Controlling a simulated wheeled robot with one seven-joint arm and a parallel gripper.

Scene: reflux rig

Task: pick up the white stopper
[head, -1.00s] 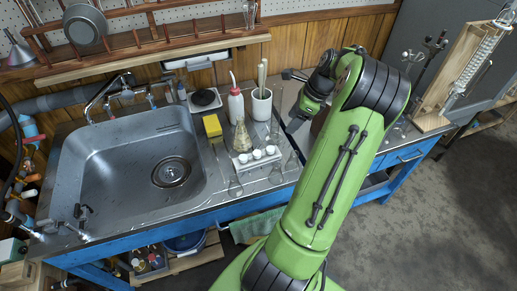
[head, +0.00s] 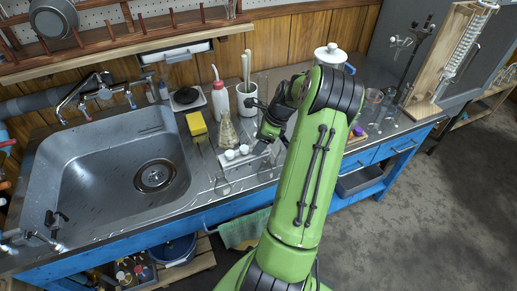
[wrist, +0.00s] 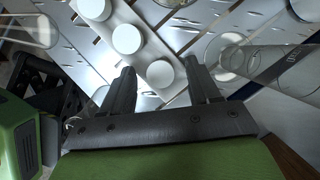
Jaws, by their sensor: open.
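White round stoppers stand in a row on a pale rack (head: 228,164) on the metal bench. Two show in the head view, a left stopper (head: 230,154) and one beside it (head: 244,149); my gripper covers the rack's right end. The wrist view shows three: a near stopper (wrist: 160,74), a middle stopper (wrist: 127,39) and a far one (wrist: 95,8). My gripper (wrist: 160,68) is open and empty. In the wrist view, the near stopper appears between the fingertips; I cannot tell the height gap. Which stopper is meant is unclear.
A glass cylinder (wrist: 270,62) lies close to the right finger in the wrist view. A conical flask (head: 227,131), a white bottle (head: 220,103) and a yellow sponge (head: 197,124) stand behind the rack. The sink (head: 90,165) is to the left.

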